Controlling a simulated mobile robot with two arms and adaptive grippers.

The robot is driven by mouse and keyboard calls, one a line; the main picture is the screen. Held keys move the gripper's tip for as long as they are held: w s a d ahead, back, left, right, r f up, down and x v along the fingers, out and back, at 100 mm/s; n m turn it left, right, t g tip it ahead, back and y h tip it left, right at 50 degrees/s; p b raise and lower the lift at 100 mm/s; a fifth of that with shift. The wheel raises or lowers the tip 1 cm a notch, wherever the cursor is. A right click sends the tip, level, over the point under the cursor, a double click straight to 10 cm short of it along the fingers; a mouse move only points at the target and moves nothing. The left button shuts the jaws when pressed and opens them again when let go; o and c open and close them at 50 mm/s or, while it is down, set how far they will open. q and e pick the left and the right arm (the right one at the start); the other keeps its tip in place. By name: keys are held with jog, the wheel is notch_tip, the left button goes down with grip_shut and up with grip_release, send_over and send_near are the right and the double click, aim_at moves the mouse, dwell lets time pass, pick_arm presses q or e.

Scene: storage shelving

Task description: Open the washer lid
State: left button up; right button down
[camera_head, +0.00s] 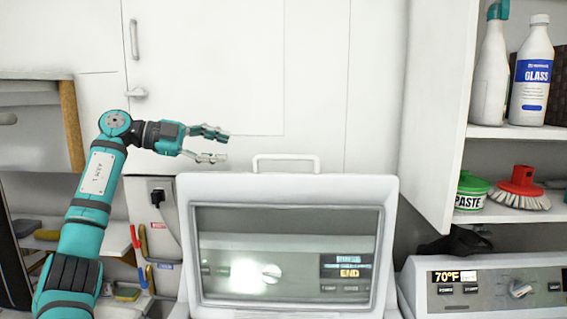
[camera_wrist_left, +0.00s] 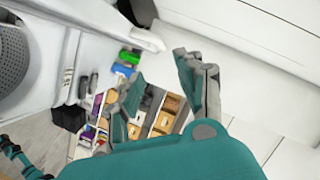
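The washer lid (camera_head: 190,240) is a white frame with a clear window and stands raised, facing me. A white bar handle (camera_head: 286,158) sits on its top edge. The washer's control panel, with a knob (camera_head: 271,272) and a small display, shows through the window. My left gripper (camera_head: 212,145) is open and empty, above and left of the lid's top left corner, apart from the handle. Its spread fingers (camera_wrist_left: 165,92) also show in the left wrist view. A grey perforated drum (camera_wrist_left: 12,58) shows at that view's left edge. My right gripper is not in clear view.
A second machine (camera_head: 490,288) with a knob stands at the right. Shelves above it hold a glass cleaner bottle (camera_head: 532,75), a paste tub (camera_head: 470,193) and a red brush (camera_head: 520,188). White cabinet doors (camera_head: 235,60) close off the back. A plugged-in outlet box (camera_head: 155,215) is left of the lid.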

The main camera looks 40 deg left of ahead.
aim_at(279, 156)
pick_arm(q)
jog(key=p+x, duration=0.2)
jog(key=x, duration=0.5)
jog(key=p+x, duration=0.2)
jog(key=x, duration=0.6)
jog(key=shift+r+p, duration=0.2)
jog(key=shift+p, duration=0.15)
jog(key=shift+w+d+f, duration=0.2)
jog(key=shift+w+d, duration=0.1)
jog(key=shift+w, duration=0.15)
jog(key=shift+f, duration=0.1)
grip_shut()
